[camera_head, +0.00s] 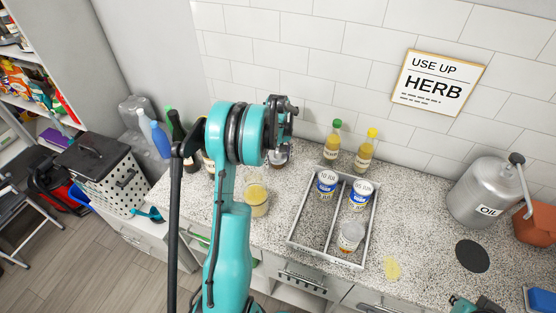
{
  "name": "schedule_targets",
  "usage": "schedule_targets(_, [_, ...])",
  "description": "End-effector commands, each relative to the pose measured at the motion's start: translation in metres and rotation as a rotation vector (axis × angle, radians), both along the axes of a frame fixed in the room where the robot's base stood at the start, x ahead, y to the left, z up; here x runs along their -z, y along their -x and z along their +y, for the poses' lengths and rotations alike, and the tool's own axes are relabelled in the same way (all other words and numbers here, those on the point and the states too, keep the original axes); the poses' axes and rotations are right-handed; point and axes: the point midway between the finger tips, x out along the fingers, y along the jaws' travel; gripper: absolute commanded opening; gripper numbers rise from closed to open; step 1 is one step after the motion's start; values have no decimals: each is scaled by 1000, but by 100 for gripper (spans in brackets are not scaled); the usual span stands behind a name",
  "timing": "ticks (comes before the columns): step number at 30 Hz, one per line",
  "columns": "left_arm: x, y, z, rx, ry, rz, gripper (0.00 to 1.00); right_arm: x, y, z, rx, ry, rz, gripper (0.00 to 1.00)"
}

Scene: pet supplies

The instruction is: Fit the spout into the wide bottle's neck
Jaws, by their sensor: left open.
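My left arm rises through the middle of the view. Its gripper (284,128) is open above the back of the counter, with its fingers mostly hidden behind the wrist. A small clear vessel (280,156) with a brownish base stands just below it; I cannot tell whether they touch. A wide glass vessel with yellowish contents (256,198) stands upright on the counter right of my left forearm. I cannot tell for certain which vessel is the wide bottle. I cannot make out a spout. Only a teal part of my right arm shows at the lower right edge.
A divided grey tray (322,248) holds several labelled jars. A green-capped bottle (332,148) and a yellow-capped bottle (364,156) stand behind it. More bottles stand left of my arm. An oil can (480,192), a dark disc (472,256) and a yellow patch (392,268) are at right.

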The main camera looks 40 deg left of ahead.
Motion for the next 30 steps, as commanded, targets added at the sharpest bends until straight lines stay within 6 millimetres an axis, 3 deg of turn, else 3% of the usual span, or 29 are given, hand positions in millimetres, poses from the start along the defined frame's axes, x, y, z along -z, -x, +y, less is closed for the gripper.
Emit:
schedule_targets(2, [-1,0,0,0,0,0,66,-1,0,0,0,0,0,0])
schedule_targets(6, [-1,0,0,0,0,0,31,-1,0,0,0,0,0,0])
schedule_targets(7, [-1,0,0,0,0,0,29,-1,0,0,0,0,0,0])
schedule_targets(20, [-3,0,0,0,0,0,27,-1,0,0,0,0,0,0])
schedule_targets(26, [-23,0,0,0,0,0,27,-7,0,0,0,0,0,0])
schedule_targets(30, [-49,1,-7,3,0,0,26,-14,0,0,0,0,0,0])
